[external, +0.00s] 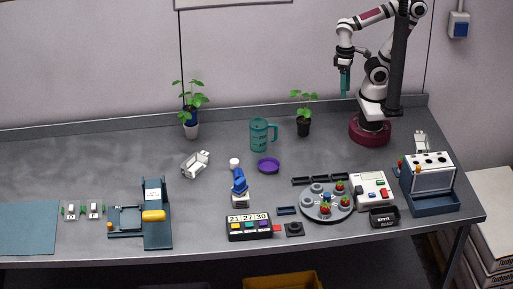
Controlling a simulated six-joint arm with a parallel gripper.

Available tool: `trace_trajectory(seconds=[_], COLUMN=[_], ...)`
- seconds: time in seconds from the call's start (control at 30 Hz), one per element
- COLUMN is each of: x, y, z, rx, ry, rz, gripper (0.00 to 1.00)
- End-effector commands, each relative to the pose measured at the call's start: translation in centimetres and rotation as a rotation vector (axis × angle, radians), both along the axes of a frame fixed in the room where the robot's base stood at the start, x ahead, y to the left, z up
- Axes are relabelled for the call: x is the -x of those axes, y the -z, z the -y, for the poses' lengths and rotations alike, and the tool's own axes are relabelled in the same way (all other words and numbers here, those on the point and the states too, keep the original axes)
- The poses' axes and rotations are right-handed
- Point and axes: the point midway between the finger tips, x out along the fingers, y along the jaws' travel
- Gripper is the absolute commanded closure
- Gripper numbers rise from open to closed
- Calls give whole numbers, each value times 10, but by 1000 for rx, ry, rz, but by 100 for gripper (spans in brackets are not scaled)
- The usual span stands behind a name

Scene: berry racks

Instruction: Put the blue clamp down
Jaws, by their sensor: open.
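My gripper (345,82) is at the back right, high above the table, pointing down beside the dark column. It is open, and I see nothing held in it. I cannot identify the blue clamp for sure at this size. My gripper is far from both.
A teal mug (259,135), a purple dish (268,166) and a potted plant (304,124) stand near the middle. A round grey tray (312,212) with red berries is at front right. A blue press-like device (155,226) stands front left. The back left table is clear.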

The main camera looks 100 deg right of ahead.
Motion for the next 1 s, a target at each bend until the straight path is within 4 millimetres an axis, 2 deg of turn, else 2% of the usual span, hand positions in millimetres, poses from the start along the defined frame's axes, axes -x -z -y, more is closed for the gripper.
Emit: trace_trajectory(seconds=[0.17, 0.23, 0.27, 0.33, 0.37, 0.4, 0.47, 0.5, 0.57, 0.6, 0.7, 0.83, 1.0], x=[-3, -21, -36, -89, -117, -155, -211, -247, -295, -322, -369, -395, -401], y=[-2, -12, -21, -42, -50, -57, -59, -55, -41, -28, 9, 46, 73], z=[0, -1, -2, -7, -11, -18, -34, -46, -66, -81, -113, -139, -147], rx=[2, 9, 14, 35, 47, 63, 86, 101, 121, 132, 151, 158, 161], ry=[1, 34, 61, 164, 219, 299, 422, 506, 632, 713, 893, 1044, 1100], rz=[0, -10, -16, -37, -47, -58, -71, -77, -82, -83, -80, -74, -72], gripper=[28, 28, 28, 28, 28, 28, 28, 28, 28, 28, 28, 28, 28])
